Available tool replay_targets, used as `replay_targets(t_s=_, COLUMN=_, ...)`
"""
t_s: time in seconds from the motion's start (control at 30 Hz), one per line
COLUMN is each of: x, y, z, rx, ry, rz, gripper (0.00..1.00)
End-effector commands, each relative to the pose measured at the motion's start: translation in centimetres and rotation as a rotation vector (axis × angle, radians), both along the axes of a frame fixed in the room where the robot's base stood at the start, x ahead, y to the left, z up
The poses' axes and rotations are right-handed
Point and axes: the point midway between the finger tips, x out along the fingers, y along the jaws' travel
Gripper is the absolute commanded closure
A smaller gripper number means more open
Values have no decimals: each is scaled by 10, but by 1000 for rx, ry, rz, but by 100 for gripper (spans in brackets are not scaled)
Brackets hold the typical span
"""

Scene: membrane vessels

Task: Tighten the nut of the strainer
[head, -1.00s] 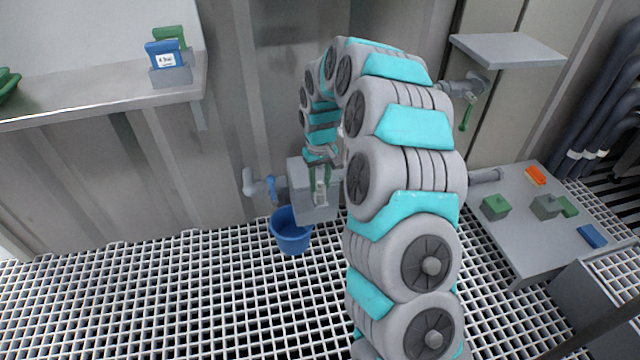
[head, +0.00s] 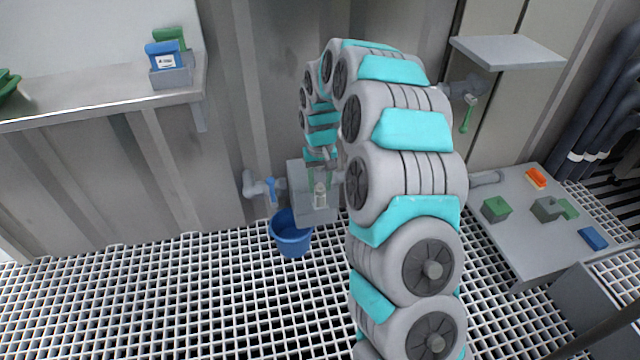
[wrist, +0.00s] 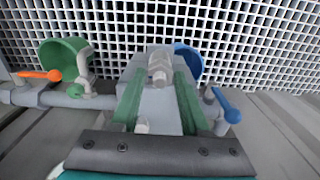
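The strainer is a grey box-shaped body (head: 297,180) on the pipe by the wall, above a blue bucket. A pale, knobbed fitting, apparently its nut (head: 320,196), is on the side facing the head camera. In the wrist view the nut (wrist: 160,66) lies just beyond and between my fingertips, with the grey body (wrist: 160,108) below it. My gripper (wrist: 159,76) is open, with a green finger on each side and a gap to the nut. In the head view my arm hides part of the strainer, and my gripper (head: 319,180) shows only in part.
A blue-handled valve (wrist: 228,104) is right of my fingers and an orange-handled one (wrist: 40,75) is left. A green bucket (wrist: 62,58) and the blue bucket (head: 290,236) are near the pipe. Grating (head: 150,300) covers the floor. A low table (head: 520,235) with small blocks stands right.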

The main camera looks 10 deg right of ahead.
Motion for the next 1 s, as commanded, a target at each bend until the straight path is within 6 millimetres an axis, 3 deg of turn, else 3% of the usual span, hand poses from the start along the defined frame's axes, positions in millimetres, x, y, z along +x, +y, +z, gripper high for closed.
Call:
replay_targets(t_s=0.17, x=0, y=0, z=-1, rx=0, ry=2, rz=1, gripper=33)
replay_targets(t_s=0.57, x=0, y=0, z=5, rx=-1, ry=1, rz=1, gripper=32)
replay_targets(t_s=1.0, x=0, y=0, z=69, rx=0, ry=-2, rz=1, gripper=32)
